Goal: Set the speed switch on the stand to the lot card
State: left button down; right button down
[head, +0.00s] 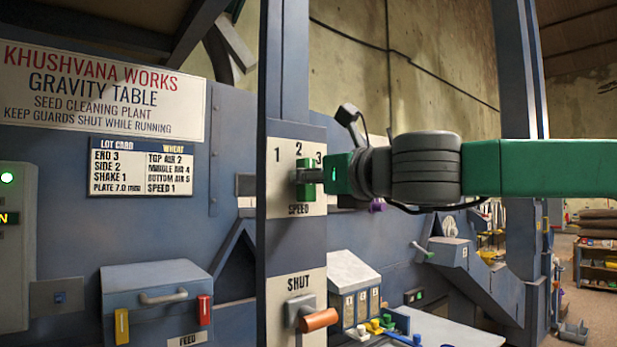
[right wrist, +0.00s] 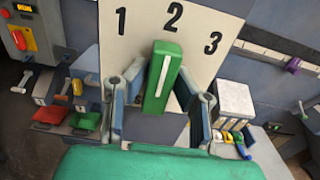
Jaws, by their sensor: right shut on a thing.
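The speed switch (head: 309,187) is a green knob on a white plate (head: 284,150) marked 1, 2, 3 and SPEED, on the blue stand. In the right wrist view the knob (right wrist: 161,85) stands below the 2, and its white line points up toward the 2. My right gripper (head: 308,174) reaches in from the right and is shut on the knob, with a finger on each side of it in the wrist view. The lot card (head: 142,168) on the panel at left reads SPEED 1 in its right column. My left gripper is not in view.
Below the speed plate is a SHUT plate with an orange-handled lever (head: 318,320). A blue feed box (head: 155,300) with red and yellow latches stands at lower left. A white-topped box (head: 352,275) with several coloured levers is right of the stand.

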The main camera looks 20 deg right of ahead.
jog(key=shift+w+d+r+n, duration=0.1)
jog(key=shift+d+r+n, duration=0.15)
jog(key=shift+n, duration=0.45)
jog(key=n, duration=0.3)
jog(key=shift+a+p, duration=0.2)
jog(key=shift+p, duration=0.2)
jog(key=shift+n+p, duration=0.35)
jog(key=shift+n, duration=1.65)
jog(key=shift+a+n, duration=0.1)
jog(key=shift+n, duration=0.2)
